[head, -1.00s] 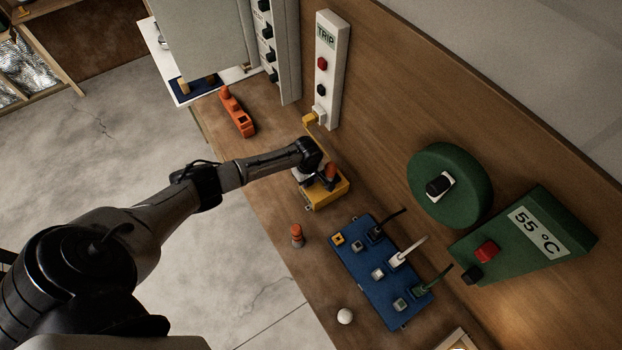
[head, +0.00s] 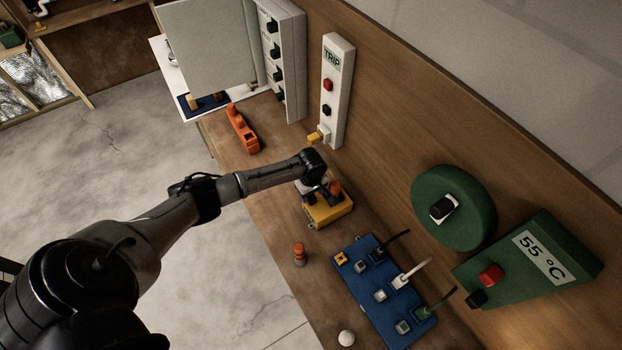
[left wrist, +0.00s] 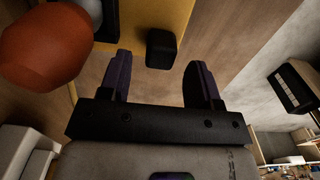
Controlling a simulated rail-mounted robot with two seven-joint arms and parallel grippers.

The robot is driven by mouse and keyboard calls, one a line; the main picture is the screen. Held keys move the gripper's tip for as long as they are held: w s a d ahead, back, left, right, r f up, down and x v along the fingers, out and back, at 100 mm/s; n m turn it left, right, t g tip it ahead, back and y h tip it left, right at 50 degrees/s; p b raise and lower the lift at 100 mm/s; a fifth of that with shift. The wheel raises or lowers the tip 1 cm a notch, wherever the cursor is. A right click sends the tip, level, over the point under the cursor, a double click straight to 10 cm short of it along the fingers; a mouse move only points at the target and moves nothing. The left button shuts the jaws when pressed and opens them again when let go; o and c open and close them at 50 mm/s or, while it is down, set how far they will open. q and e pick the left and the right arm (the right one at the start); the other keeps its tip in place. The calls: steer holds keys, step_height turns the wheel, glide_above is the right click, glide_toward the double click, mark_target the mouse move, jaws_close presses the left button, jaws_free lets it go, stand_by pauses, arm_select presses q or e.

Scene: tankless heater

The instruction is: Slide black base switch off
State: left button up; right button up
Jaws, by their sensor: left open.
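The yellow base (head: 330,211) sits on the wooden bench in the head view, partly hidden by my left arm. In the left wrist view, part of the yellow base (left wrist: 170,14) shows at the top, with a small black switch block (left wrist: 161,48) at its edge. My left gripper (left wrist: 160,68) is open, its two dark fingers apart on either side of the black block. I cannot tell whether they touch it. In the head view my left gripper (head: 323,188) is over the yellow base. A large orange knob (left wrist: 42,45) is close to the left finger. My right gripper is not in view.
A blue power strip (head: 385,290) with plugs and cords lies to the right. An orange-topped peg (head: 299,253) and a white ball (head: 346,338) are near the bench front. An orange device (head: 241,130) lies left. The white TRIP panel (head: 336,90) stands behind.

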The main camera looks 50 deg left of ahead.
mark_target(311, 196)
arm_select(q)
step_height(311, 196, up, 11)
steer(key=shift+f, duration=0.15)
stand_by(0.8)
